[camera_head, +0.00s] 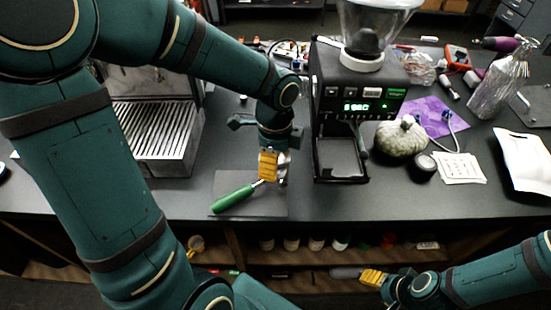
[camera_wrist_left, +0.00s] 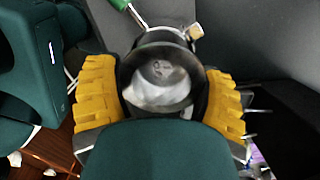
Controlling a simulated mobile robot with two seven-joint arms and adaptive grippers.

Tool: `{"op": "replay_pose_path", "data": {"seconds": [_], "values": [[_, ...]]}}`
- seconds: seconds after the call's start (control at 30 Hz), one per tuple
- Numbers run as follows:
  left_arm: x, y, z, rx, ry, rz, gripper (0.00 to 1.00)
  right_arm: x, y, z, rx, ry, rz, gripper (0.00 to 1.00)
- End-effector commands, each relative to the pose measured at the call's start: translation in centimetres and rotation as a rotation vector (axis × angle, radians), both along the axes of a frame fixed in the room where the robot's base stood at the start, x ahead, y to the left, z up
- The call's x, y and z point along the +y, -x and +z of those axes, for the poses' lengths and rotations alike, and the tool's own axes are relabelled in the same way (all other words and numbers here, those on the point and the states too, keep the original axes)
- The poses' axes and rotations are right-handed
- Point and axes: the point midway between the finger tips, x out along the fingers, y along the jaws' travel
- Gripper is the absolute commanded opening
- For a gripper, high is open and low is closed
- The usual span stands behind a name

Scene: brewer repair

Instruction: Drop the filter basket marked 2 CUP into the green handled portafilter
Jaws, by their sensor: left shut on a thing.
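The green handled portafilter (camera_head: 235,197) lies on a dark mat, its green handle pointing to the front left. Its metal head is mostly hidden behind my left gripper (camera_head: 268,166). In the left wrist view, the yellow fingers of my left gripper (camera_wrist_left: 161,95) are shut on a round metal filter basket (camera_wrist_left: 160,88). A faint mark on the basket floor is too blurred to read. The portafilter's green handle (camera_wrist_left: 120,4) shows beyond the basket, which overlaps its head; I cannot tell whether they touch. My right gripper (camera_head: 373,278) is low at the front right, away from the counter top.
The mat (camera_head: 274,207) lies near the counter's front edge. A black grinder (camera_head: 340,160) stands close on the right, an espresso machine with a drip tray (camera_head: 165,135) on the left. A pumpkin-like object (camera_head: 402,138) sits further right. A shelf with several jars runs below.

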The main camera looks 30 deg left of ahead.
Motion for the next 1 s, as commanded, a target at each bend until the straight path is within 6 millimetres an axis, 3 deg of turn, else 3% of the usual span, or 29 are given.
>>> {"op": "replay_pose_path", "data": {"seconds": [1.0], "values": [[0.00,-0.01,-0.83,0.000,0.000,0.000,0.39,0.00,0.00,-0.57,0.000,0.000,0.000,0.61]]}}
